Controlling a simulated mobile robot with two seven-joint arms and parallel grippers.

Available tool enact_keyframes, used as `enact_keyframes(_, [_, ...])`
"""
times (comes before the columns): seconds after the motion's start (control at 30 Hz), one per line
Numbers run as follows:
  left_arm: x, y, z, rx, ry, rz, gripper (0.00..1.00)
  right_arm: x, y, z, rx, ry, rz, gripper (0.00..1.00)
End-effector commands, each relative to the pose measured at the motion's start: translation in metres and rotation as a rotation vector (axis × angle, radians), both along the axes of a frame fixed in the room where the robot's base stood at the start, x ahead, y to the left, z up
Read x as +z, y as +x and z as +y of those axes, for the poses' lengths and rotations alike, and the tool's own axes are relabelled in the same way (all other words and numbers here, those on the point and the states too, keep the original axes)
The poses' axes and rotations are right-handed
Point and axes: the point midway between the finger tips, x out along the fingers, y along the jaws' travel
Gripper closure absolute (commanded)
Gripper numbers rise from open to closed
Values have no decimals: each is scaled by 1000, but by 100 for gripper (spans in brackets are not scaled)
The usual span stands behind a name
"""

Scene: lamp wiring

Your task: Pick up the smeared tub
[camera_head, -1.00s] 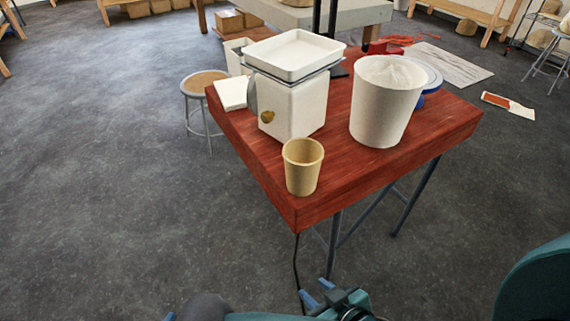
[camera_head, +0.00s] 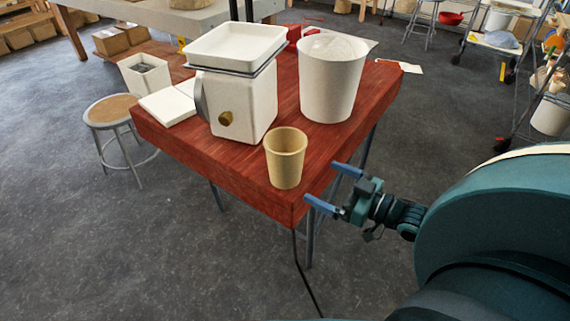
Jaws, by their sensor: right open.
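A large white tub (camera_head: 330,82) stands upright on the red table (camera_head: 215,157), with pale material showing at its top. A smaller tan tub (camera_head: 286,160) stands upright near the table's front corner, and its opening looks empty. I cannot make out a clear smear on either one. My right gripper (camera_head: 322,184) is open and empty just right of the front corner, its blue fingers pointing left toward the tan tub and apart from it. My left gripper is out of view.
A white box-shaped device (camera_head: 245,100) with a brass knob and a shallow tray (camera_head: 237,45) on top stands behind the tan tub. A white slab (camera_head: 168,107) lies left of it. A stool (camera_head: 112,110) stands at the left. The floor in front is clear apart from a cable.

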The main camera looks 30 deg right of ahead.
Motion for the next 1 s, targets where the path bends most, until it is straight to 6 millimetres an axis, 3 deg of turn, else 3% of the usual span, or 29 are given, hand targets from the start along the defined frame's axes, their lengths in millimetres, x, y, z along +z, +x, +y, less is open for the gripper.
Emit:
enact_keyframes(0.3, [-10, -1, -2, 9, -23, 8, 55, -2, 46, 19, 0, 2, -5, 0])
enact_keyframes(0.67, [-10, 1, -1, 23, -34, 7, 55, -4, 68, 29, 0, 0, 0, 0])
enact_keyframes(1.0, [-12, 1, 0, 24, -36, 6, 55, -5, 106, 43, -1, 0, -1, 0])
